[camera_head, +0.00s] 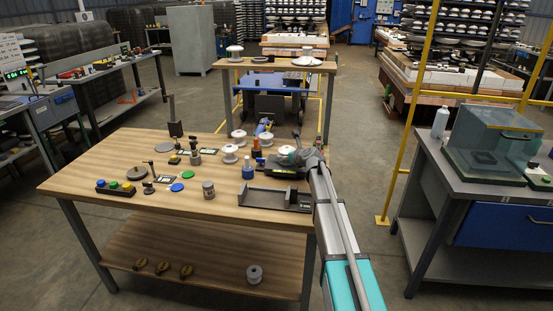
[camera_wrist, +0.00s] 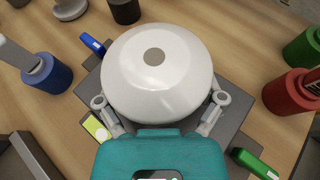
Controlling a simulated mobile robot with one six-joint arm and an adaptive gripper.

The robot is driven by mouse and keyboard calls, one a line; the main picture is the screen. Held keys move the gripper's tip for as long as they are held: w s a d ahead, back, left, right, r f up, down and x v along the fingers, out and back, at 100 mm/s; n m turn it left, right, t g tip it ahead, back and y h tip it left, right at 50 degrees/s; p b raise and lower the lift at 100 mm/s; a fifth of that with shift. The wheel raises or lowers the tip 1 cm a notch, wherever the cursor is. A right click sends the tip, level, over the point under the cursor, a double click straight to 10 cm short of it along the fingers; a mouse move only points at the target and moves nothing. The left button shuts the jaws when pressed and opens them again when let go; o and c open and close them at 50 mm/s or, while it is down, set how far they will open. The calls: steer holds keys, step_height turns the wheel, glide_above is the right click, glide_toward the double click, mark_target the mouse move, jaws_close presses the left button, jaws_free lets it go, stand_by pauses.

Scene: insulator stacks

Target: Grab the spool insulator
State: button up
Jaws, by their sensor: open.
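A glossy white round insulator (camera_wrist: 157,72) with a grey centre fills the middle of the wrist view, seen from above; I take it as the spool insulator. It sits over a dark grey plate (camera_wrist: 243,118). My gripper (camera_wrist: 160,108) is open, its two grey fingers at the lower left and lower right of the white body. I cannot tell whether they touch it. In the head view my gripper (camera_head: 294,157) is over the right end of the wooden table (camera_head: 130,200) and largely hides this insulator. Other white spool-like insulators (camera_head: 230,154) stand to the left.
Near the gripper stand a blue holder (camera_wrist: 45,72), a red holder (camera_wrist: 292,92) and a green one (camera_wrist: 303,47). A black tray (camera_head: 272,198) lies in front on the table. Several small parts crowd the table's middle.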

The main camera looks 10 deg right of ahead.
steer(key=shift+w+a+f, duration=0.1)
steer(key=shift+w+a, duration=0.05)
steer(key=shift+w, duration=0.05)
steer(key=shift+c, duration=0.2)
jaws_close()
stand_by(0.5)
